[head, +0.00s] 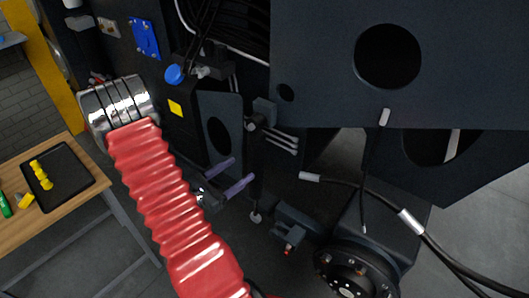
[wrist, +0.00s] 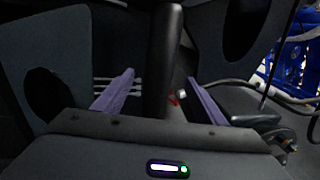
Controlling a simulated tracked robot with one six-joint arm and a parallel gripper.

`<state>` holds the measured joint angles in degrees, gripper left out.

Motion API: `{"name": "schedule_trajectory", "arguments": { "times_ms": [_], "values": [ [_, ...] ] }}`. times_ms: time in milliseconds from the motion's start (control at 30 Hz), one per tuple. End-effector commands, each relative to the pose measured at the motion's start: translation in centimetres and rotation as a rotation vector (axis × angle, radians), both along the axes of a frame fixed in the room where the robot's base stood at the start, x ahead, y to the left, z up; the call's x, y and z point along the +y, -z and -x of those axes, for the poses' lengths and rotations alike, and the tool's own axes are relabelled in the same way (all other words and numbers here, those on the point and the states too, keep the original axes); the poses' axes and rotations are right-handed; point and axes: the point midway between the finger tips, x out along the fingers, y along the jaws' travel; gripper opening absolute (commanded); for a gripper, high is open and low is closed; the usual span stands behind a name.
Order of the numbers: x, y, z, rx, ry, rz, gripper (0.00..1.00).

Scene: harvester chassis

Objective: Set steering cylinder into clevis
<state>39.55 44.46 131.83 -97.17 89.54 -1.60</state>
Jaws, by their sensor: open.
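The steering cylinder appears to be the dark upright rod (head: 257,185) hanging beside the chassis in the head view, with a pale eye at its lower end. In the wrist view a thick dark cylinder (wrist: 163,60) stands upright between my fingers, with gaps on both sides. My gripper (head: 242,169) is open, its purple fingers pointing toward the rod; it also shows in the wrist view (wrist: 163,92). I cannot tell how deep the cylinder sits between them. A dark bracket (head: 297,220) with a small orange-red part lies lower right of the rod, probably the clevis; its slot is unclear.
A wheel hub (head: 352,270) sits at lower right, below large dark chassis plates (head: 330,60) with round holes. A black hose (head: 345,181) with pale ends crosses in front. A wooden table (head: 80,205) with a black tray (head: 75,160) stands at left.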

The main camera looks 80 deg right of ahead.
Motion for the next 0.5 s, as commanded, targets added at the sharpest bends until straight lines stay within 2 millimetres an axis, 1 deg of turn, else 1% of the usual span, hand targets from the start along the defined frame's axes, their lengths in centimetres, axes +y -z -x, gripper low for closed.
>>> {"name": "schedule_trajectory", "arguments": {
  "times_ms": [500],
  "values": [
    [-5.0,0.0,3.3,-0.001,0.004,0.0,0.65]
  ]
}}
